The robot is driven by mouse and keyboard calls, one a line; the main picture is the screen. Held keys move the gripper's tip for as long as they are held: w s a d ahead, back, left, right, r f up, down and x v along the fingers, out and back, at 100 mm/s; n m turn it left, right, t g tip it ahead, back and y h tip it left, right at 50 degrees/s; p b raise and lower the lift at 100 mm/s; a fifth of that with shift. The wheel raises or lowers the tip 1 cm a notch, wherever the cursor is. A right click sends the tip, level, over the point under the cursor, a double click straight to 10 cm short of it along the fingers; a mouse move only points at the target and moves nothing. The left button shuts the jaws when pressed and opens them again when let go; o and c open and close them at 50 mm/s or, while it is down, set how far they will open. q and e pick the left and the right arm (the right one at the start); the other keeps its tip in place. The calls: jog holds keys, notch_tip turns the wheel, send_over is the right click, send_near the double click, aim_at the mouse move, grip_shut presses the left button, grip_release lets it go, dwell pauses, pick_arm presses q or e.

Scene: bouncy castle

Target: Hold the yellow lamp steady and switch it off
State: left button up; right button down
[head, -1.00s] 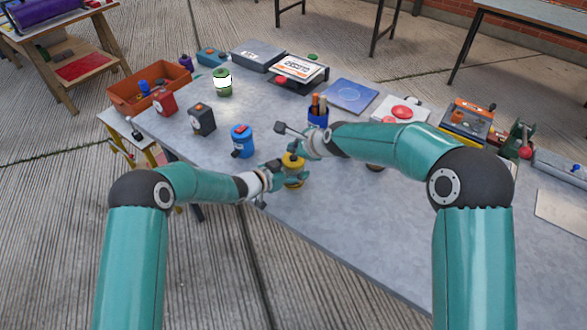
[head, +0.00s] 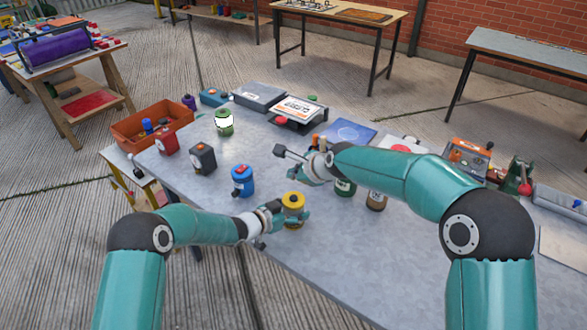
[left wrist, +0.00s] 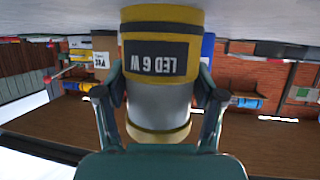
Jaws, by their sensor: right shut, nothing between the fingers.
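The yellow lamp (head: 293,203) stands upright near the table's front edge. In the left wrist view the yellow lamp (left wrist: 158,98) appears upside down, with an "LED 6 W" label and a grey middle that does not glow. My left gripper (head: 284,216) is around the lamp, one finger on each side, seemingly closed against it. My right gripper (head: 296,179) is shut and empty, a little above the lamp's top and apart from it.
On the grey table (head: 330,255) are a blue lamp (head: 242,181), a black lamp (head: 203,158), a red lamp (head: 167,141) and a lit green lamp (head: 224,122). Jars (head: 376,200) stand right of my right gripper. The front right of the table is clear.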

pick_arm(q)
jog(key=o, duration=0.4)
jog(key=shift+c, duration=0.2)
